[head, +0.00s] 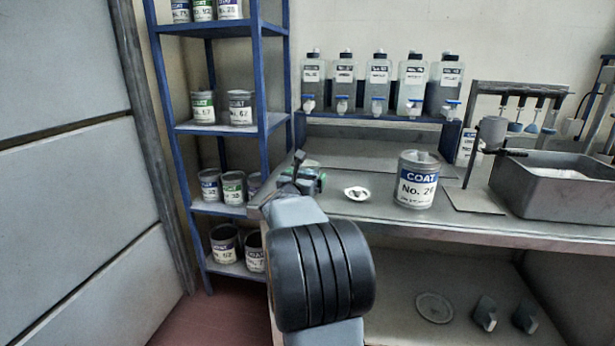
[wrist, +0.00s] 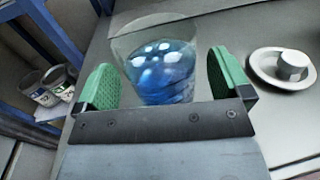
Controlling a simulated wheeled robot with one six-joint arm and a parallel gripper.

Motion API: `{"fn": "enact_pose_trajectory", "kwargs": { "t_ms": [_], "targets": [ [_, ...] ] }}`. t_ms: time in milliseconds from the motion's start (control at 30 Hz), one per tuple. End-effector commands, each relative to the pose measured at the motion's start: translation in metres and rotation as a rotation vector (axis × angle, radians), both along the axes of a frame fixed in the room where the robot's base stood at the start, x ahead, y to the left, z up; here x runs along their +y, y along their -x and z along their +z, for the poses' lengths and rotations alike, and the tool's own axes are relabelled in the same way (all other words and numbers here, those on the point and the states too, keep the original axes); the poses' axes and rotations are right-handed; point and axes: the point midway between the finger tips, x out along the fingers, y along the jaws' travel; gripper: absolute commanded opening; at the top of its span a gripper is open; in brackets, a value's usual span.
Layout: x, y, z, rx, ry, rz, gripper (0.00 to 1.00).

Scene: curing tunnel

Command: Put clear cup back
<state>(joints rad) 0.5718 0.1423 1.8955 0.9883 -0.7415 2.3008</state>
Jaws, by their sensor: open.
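The clear cup (wrist: 165,58), see-through and blue in its lower part, stands upright on the grey worktop in the wrist view. My gripper (wrist: 160,82) is open, with a green pad on either side of the cup; a small gap shows at the right pad, and I cannot tell whether the left one touches. In the head view my gripper (head: 305,180) is at the worktop's left end, and the cup is not clearly made out there.
A white round dish with a raised middle (wrist: 290,68) lies right of the cup; it also shows in the head view (head: 357,193). A blue shelf rack (head: 262,100) with cans stands left.

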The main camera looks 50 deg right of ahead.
Motion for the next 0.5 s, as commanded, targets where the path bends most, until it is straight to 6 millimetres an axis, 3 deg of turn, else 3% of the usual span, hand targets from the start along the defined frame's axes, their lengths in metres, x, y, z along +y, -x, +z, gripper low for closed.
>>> {"fn": "enact_pose_trajectory", "kwargs": {
  "t_ms": [300,500],
  "targets": [
    [0.059,0.024,0.001,0.000,0.001,0.003,0.96],
    [0.082,0.034,0.000,0.000,0.001,0.002,0.96]
  ]
}}
